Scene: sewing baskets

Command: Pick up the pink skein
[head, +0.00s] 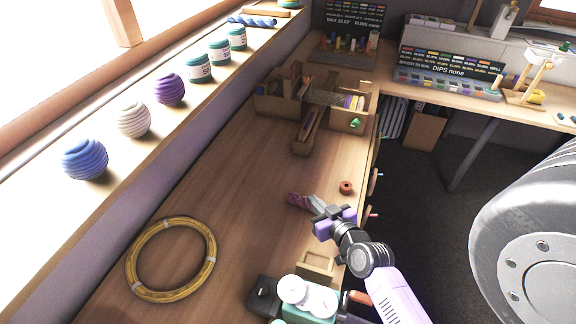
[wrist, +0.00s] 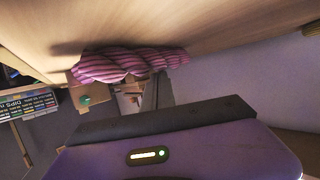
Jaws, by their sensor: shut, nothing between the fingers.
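The pink skein (head: 299,200) is a twisted pink and dark-striped bundle lying on the wooden table (head: 232,170). In the wrist view the skein (wrist: 130,64) lies across the upper middle, just beyond the fingers. My gripper (head: 313,204) is at the skein's right end in the head view. In the wrist view my gripper (wrist: 160,90) shows its fingers together, with nothing visible between them. Whether a fingertip touches the skein I cannot tell.
A reddish-brown spool (head: 346,187) stands right of the skein. A yellow hoop (head: 170,259) lies front left. A wooden organizer (head: 302,146) stands at the back. A teal machine with white tops (head: 308,297) is near the front edge. Yarn balls (head: 84,158) line the sill.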

